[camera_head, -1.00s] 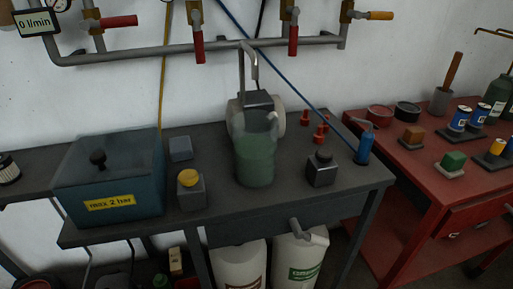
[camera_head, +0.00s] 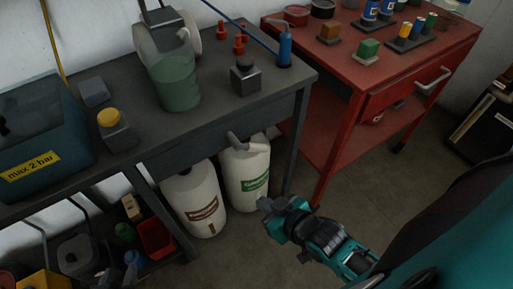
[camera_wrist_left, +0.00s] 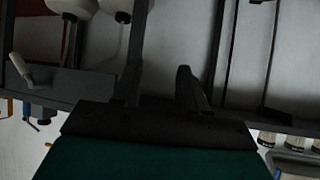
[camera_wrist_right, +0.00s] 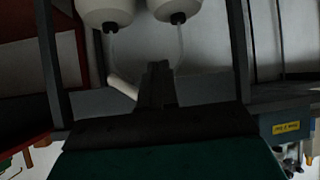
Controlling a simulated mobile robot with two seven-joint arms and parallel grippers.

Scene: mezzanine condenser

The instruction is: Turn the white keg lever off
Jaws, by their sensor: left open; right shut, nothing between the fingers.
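A pale grey-white lever (camera_head: 247,145) sticks out from the front of the dark bench, above the white keg with a green label (camera_head: 248,178). A second white keg with a brown label (camera_head: 198,205) stands to its left. My right gripper (camera_head: 266,204) is below and right of the lever, apart from it. In the right wrist view the shut, empty fingers (camera_wrist_right: 155,70) appear just right of the lever (camera_wrist_right: 122,88); contact cannot be told. My left gripper (camera_wrist_left: 157,82) is open and empty, with the lever (camera_wrist_left: 32,72) far to its left; it is outside the head view.
The dark bench (camera_head: 140,140) holds a green-liquid vessel (camera_head: 172,80), a yellow button (camera_head: 109,118) and a blue box (camera_head: 35,130). A red cart (camera_head: 360,75) stands to the right. Floor before the kegs is clear. Bins and bottles lie at lower left.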

